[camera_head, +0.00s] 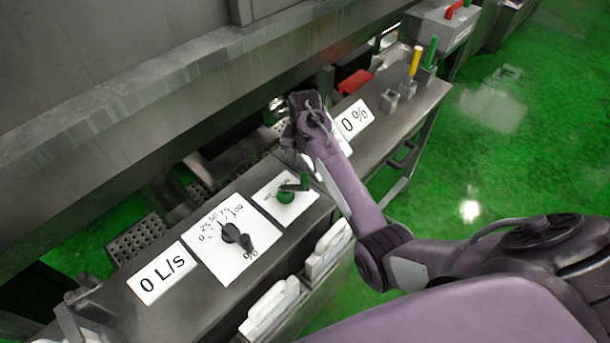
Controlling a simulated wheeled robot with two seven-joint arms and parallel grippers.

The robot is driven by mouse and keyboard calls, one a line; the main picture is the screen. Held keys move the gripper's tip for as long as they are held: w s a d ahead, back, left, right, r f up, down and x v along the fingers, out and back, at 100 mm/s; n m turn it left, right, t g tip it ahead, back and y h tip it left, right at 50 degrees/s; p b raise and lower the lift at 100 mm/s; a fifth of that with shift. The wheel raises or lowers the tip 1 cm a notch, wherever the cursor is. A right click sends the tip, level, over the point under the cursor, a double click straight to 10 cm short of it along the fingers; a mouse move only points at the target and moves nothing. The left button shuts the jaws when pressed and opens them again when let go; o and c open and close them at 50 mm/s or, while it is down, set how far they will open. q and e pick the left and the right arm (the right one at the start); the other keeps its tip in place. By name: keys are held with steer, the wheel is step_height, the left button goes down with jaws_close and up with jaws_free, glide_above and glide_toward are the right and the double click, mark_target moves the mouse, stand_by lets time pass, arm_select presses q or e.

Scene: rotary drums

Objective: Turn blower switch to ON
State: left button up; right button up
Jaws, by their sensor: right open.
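A green rotary switch (287,195) sits on a small white plate (268,200) on the grey console. Its short green handle points to the right; the lettering around it is too small to read surely. My right arm comes in from the lower right and reaches over the console. My right gripper (294,155) is open, just above and behind the switch and apparently apart from it. Its fingertips are dark and partly hidden by the wrist. My left gripper is not in view.
A black dial (235,236) marked 0 to 100 % is left of the switch. A "0 L/S" display (162,273) and a "0 %" display (354,119) flank them. Yellow (415,62) and green (432,52) levers and a red handle (355,81) stand farther along.

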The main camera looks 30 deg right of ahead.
mark_target(305, 174)
step_height(305, 174, down, 6)
steer(key=shift+f+p, duration=0.15)
steer(key=shift+p, duration=0.4)
jaws_close()
